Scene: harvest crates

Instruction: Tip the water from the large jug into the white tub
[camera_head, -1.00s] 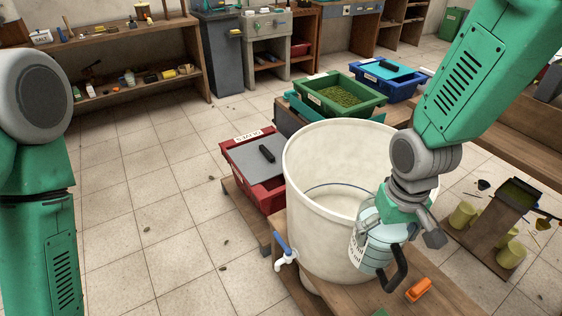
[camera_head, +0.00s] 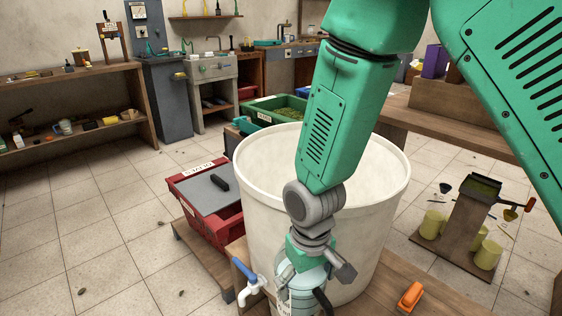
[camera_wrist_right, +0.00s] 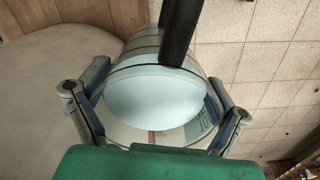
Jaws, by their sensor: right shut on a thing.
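The large jug (camera_head: 303,281) is a clear, pale-blue vessel with a dark handle, low in front of the white tub. The wrist view shows the jug (camera_wrist_right: 155,100) from close up, with pale blue water in it. My right gripper (camera_head: 305,262) is shut on the jug, and in the wrist view its two fingers (camera_wrist_right: 155,112) grip it from both sides. The white tub (camera_head: 254,193) stands upright behind the jug, its open top partly hidden by my right arm. A white tap with a blue lever (camera_head: 246,275) is on its front. My left gripper is out of view.
A red crate (camera_head: 222,226) with a grey lid stands left of the tub, and a green crate (camera_head: 262,119) stands behind it. An orange object (camera_head: 411,296) lies on the wooden bench (camera_head: 385,285) at the right. The tiled floor at left is open.

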